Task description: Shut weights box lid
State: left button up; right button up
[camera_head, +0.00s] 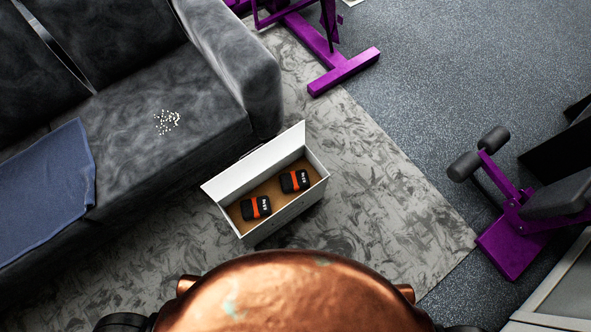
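The weights box (284,212) is a white box with a brown inside, standing on the patterned rug in front of the sofa. Its white lid (254,165) stands open along the sofa side. Two black weights with orange bands lie inside: one at the left (256,207) and one at the right (294,181). Neither of my grippers shows; only my copper-coloured body and small dark parts at the bottom edge are in view.
A dark grey sofa (160,110) stands close behind the box, with a blue towel (45,190) and white bits (166,121) on it. Purple gym machines stand at the top (345,72) and right (512,245). The rug (395,190) right of the box is clear.

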aim_at(257, 160)
jog(key=z, duration=0.05)
jog(key=k, duration=0.8)
jog(key=u, duration=2.6)
jog(key=i, duration=0.7)
jog(key=z, duration=3)
